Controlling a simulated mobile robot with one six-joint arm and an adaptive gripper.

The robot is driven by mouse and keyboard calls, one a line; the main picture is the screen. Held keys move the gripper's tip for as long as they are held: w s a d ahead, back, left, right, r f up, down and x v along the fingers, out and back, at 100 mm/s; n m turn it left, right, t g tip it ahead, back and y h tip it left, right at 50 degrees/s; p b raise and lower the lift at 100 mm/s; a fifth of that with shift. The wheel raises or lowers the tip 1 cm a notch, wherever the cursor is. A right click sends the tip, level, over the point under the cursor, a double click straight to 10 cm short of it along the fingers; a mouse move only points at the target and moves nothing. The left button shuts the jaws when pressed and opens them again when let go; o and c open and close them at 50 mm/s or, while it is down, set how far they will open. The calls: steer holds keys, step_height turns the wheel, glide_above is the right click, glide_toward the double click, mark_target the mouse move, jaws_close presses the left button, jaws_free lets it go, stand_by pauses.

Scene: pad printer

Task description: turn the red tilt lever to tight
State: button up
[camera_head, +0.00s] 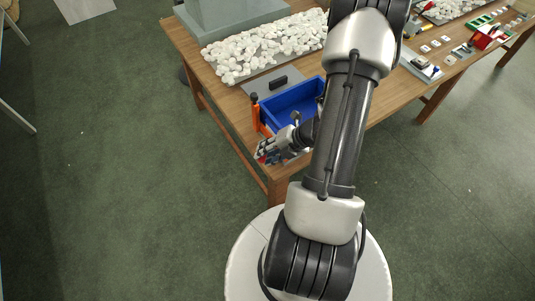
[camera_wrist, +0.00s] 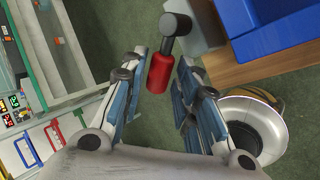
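The tilt lever's red cylindrical handle (camera_wrist: 160,73) shows in the wrist view, at the end of a black arm (camera_wrist: 176,27) by the table edge. My gripper (camera_wrist: 164,68) is open, with one blue-padded finger on each side of the handle in the picture. The lever's pivot and tight marking cannot be made out.
A blue bin (camera_head: 286,108) and an orange upright (camera_head: 259,116) stand close to my gripper on the wooden table (camera_head: 222,112). White pebbles (camera_head: 262,50) lie farther back. A clear-sided cabinet (camera_wrist: 66,50) shows at left in the wrist view. Green floor left of the table is open.

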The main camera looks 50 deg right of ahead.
jaws_close()
stand_by(0.3)
stand_by(0.3)
